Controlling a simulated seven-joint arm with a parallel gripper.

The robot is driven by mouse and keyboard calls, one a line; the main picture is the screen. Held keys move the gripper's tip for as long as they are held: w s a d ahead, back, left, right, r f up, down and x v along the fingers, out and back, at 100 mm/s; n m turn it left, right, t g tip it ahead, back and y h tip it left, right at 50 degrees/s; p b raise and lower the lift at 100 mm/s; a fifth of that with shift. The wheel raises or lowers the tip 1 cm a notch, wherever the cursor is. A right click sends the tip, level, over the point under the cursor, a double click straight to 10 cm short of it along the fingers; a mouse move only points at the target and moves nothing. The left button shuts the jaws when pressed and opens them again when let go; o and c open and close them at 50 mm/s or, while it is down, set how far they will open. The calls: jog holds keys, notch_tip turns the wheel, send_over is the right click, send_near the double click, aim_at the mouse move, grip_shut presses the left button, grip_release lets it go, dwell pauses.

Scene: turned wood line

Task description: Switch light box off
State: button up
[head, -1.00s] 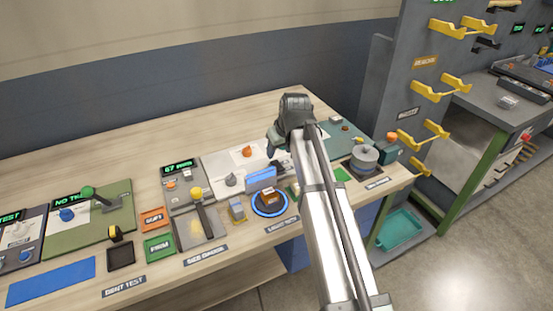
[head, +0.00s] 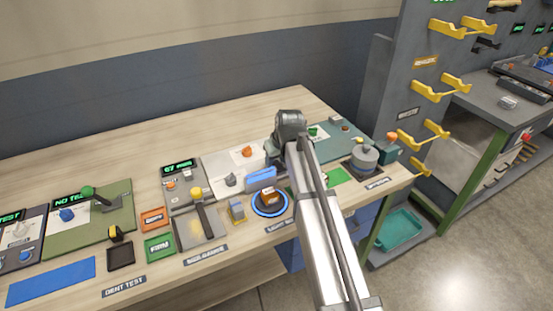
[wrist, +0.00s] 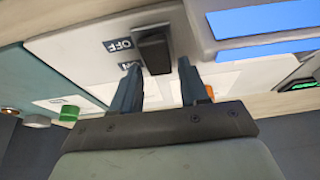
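A black switch (wrist: 152,48) stands on a pale panel (wrist: 85,40) in the wrist view, with OFF and ON printed beside it. Its position is unclear. My gripper (wrist: 160,64) is open and empty; its two fingers are apart, with the switch between and just beyond their tips. Contact cannot be told. Beside the panel in the wrist view is a grey unit with bright blue strips (wrist: 262,20). In the head view, my gripper (head: 273,152) is just behind the upright blue panel (head: 261,180), and my arm hides the switch.
A blue-ringed round stand (head: 270,212) with an orange-brown piece (head: 269,195) is in front of the blue panel. An orange knob (head: 247,151) and a grey knob (head: 231,179) are to its left. A grey round pot (head: 365,156) stands to the right of my arm.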

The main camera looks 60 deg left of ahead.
grip_shut()
jog(key=shift+d+y, duration=0.4)
jog(key=shift+y, duration=1)
jog(key=shift+o, duration=1.3)
grip_release()
jog(key=v, duration=1.3)
jog(key=shift+d+r, duration=0.25)
jog(key=shift+r, duration=0.05)
